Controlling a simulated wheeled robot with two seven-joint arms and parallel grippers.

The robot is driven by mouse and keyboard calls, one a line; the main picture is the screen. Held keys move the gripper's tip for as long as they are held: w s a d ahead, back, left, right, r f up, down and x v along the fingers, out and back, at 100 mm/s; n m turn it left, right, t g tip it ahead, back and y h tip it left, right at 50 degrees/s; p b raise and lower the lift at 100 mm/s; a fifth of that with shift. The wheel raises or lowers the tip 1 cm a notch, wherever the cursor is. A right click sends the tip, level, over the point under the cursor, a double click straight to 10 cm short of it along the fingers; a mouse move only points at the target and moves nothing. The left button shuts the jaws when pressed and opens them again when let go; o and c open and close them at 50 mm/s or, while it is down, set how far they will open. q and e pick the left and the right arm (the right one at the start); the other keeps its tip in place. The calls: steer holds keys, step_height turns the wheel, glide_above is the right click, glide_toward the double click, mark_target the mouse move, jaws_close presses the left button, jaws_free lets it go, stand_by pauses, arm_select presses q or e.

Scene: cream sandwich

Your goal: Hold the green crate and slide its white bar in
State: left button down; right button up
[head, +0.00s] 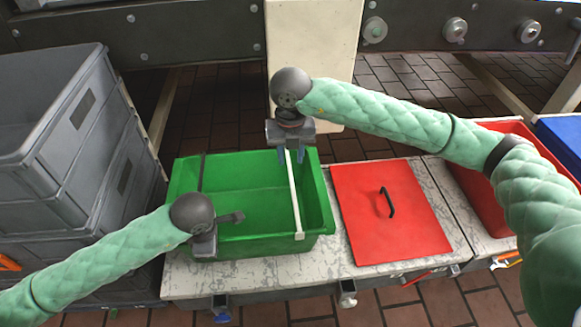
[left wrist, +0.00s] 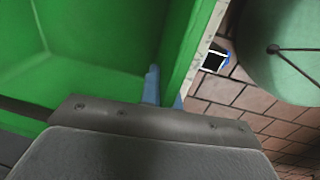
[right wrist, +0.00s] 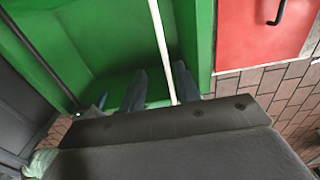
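The green crate (head: 235,245) stands open on the pale stone bench. Its white bar (head: 293,195) runs front to back across its right part; the near end hangs at the near rim. My right gripper (head: 291,158) points down at the bar's far end. In the right wrist view its fingers (right wrist: 161,88) are open, one on each side of the white bar (right wrist: 160,45), with gaps. My left gripper (head: 205,250) is at the near wall; in the left wrist view its fingers (left wrist: 166,92) close on the crate's wall (left wrist: 180,60), one inside, one outside.
A dark bar (head: 201,172) crosses the crate's left part. A red lid (head: 390,225) with a black handle lies right of the crate. Stacked grey crates (head: 60,130) stand at the left. A red crate (head: 475,205) is farther right. A cream panel (head: 315,45) rises behind.

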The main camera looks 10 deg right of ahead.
steer(key=shift+r, duration=1.3)
arm_select(q)
steer(key=c, duration=1.5)
jaws_free()
steer(key=shift+r, duration=0.1)
